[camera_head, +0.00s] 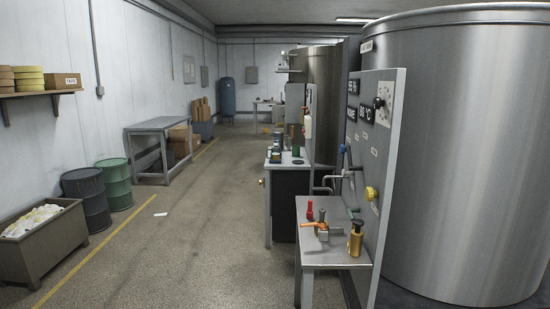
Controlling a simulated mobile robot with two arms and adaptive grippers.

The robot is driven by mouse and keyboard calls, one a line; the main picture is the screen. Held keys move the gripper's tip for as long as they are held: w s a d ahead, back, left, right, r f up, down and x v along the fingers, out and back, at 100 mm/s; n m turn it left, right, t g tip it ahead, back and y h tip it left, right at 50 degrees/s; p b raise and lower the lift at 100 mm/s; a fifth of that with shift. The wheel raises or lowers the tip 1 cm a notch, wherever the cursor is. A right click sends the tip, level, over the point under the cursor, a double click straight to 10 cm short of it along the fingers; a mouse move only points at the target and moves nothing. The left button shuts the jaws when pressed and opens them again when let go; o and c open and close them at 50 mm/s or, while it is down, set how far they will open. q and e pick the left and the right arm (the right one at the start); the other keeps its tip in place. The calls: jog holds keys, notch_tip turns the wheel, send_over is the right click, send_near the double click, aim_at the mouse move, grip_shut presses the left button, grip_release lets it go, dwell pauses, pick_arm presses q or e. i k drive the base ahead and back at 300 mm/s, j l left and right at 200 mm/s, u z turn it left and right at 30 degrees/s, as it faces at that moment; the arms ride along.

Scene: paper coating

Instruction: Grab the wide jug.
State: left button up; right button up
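I cannot pick out a wide jug for certain in the head view. A small metal table (330,256) stands at the near right. On it are a small red item (310,211), a metal valve-like fitting with an orange handle (322,228) and a gold container with a dark top (356,240). A second, darker bench (287,185) behind it carries several small items, too small to tell apart. Neither of my grippers is in view.
A control panel (375,180) and a large steel tank (465,150) block the right side. A bin (40,240), a dark drum (87,198), a green drum (115,184) and a workbench (160,128) line the left wall.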

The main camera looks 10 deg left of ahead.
aim_at(273, 155)
jog(key=i+j+u, duration=0.2)
jog(key=i+u, duration=0.15)
jog(key=i+j+u, duration=0.1)
jog(key=i+u, duration=0.25)
jog(key=i+j+u, duration=0.15)
jog(key=i, duration=0.75)
jog(key=i+j+u, duration=0.15)
jog(key=i, duration=0.75)
jog(key=i+l+z, duration=0.1)
jog(key=i+z, duration=0.3)
jog(key=i, duration=0.45)
jog(key=i+j+z, duration=0.15)
jog(key=i+z, duration=0.25)
jog(key=i, duration=0.45)
